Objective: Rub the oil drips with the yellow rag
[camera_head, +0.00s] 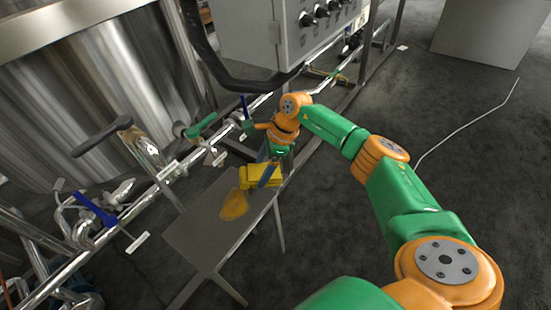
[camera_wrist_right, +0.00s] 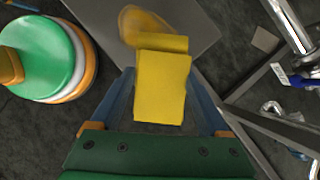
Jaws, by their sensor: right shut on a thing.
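The yellow rag (camera_head: 250,177) is at the far right end of a grey table (camera_head: 188,238), held by my right gripper (camera_head: 267,172). In the right wrist view the folded yellow rag (camera_wrist_right: 162,85) sits between the two blue fingers of my right gripper (camera_wrist_right: 163,100). An amber oil patch (camera_head: 234,205) lies on the tabletop just beside the rag, nearer the table's middle. The oil also shows in the wrist view (camera_wrist_right: 136,20), just beyond the rag's far edge. I cannot tell whether the rag touches the tabletop. My left gripper is not in view.
A large steel tank (camera_head: 90,95) and pipes with valve handles (camera_head: 97,209) stand left of and behind the table. A grey control box (camera_head: 290,35) is above at the back. The floor (camera_head: 335,225) right of the table is clear, apart from a pale cable (camera_head: 462,128) farther off.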

